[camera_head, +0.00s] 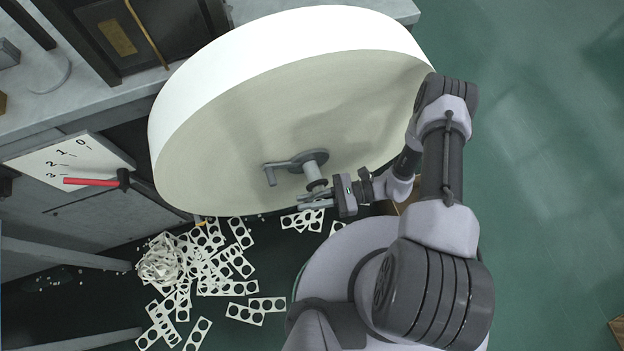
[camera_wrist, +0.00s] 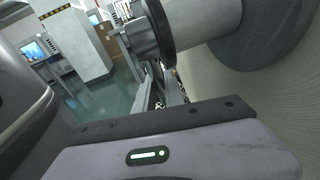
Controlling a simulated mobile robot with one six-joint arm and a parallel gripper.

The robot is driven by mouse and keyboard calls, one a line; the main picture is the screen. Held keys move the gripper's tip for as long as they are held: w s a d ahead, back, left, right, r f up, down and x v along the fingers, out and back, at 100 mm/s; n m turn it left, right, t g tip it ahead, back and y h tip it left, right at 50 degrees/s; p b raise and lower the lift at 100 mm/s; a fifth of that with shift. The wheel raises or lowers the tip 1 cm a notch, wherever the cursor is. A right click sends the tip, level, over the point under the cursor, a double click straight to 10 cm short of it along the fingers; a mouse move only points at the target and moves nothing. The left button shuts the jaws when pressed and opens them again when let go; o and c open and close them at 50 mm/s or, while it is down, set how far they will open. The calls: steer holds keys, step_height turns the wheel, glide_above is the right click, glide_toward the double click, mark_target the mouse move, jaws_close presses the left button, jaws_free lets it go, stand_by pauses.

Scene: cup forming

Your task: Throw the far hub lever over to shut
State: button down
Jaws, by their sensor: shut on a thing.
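A big white roll (camera_head: 270,110) stands with its flat face toward me. A grey hub (camera_head: 313,168) sticks out of the face; a grey arm with a short peg (camera_head: 270,174) reaches left from its base. The hub's dark outer end (camera_head: 317,185), where the lever sits, is close above my fingers. My gripper (camera_head: 308,200) is beside this end, shut on what appears to be the hub lever. In the wrist view the pale hub (camera_wrist: 200,25) and its dark end (camera_wrist: 153,30) fill the top; the fingers (camera_wrist: 160,92) sit just below. The held part is mostly hidden.
A numbered plate (camera_head: 70,160) with a red-handled lever (camera_head: 95,182) is at the left. Several punched strips (camera_head: 225,265) and a tangled heap (camera_head: 160,262) lie under the roll.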

steer(key=shift+s+a+y+b, duration=0.1)
steer(key=shift+a+y+b, duration=0.05)
steer(key=shift+y+b, duration=0.15)
steer(key=shift+r, duration=0.1)
steer(key=c, duration=1.4)
jaws_free()
steer(key=shift+a, duration=0.1)
steer(key=shift+c, duration=0.2)
steer(key=w+d+p, duration=0.2)
steer(key=w+d, duration=0.1)
steer(key=d, duration=1.4)
steer(key=shift+d, duration=0.1)
